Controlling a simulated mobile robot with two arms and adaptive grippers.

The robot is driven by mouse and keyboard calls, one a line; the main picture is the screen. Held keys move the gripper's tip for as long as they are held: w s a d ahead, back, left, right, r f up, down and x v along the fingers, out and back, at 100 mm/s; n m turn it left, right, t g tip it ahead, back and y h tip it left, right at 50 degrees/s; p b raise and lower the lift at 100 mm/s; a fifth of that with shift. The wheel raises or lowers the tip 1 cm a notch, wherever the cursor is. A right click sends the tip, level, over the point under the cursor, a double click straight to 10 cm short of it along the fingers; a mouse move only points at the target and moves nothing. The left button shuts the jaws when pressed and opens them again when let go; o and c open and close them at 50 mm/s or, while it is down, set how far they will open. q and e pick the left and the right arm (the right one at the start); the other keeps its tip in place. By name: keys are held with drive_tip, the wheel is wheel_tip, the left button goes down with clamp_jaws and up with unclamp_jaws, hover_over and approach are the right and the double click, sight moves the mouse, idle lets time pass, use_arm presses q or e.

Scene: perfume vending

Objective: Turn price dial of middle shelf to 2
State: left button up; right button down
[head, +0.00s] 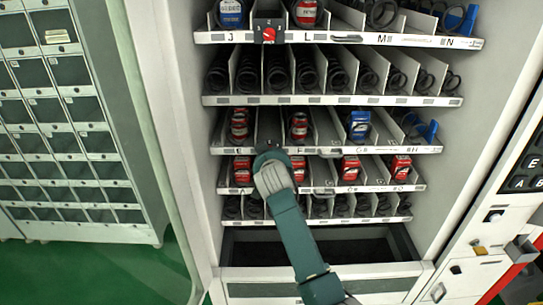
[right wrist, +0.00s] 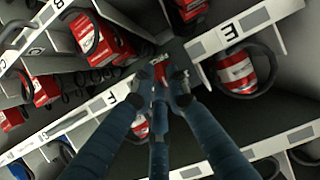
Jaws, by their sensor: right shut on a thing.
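The middle shelf (head: 330,150) of the vending machine carries red cans and a blue item. My right gripper (head: 268,157) is at its front edge, between the labels at the left, and hides the dial in the head view. In the right wrist view, the small red price dial (right wrist: 160,73) sits between the fingertips of my right gripper (right wrist: 160,84), which is shut on it. The number that the dial points to cannot be read. My left gripper is in neither view.
A second red dial (head: 268,34) sits on the top shelf edge (head: 340,38). Shelves lie close above and below my gripper. A locker cabinet (head: 70,110) stands left and a keypad panel (head: 525,180) right.

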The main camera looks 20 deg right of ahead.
idle(0.3)
drive_tip(key=c, duration=1.7)
unclamp_jaws()
drive_tip(key=v, duration=0.7)
drive_tip(key=shift+s+a, duration=0.25)
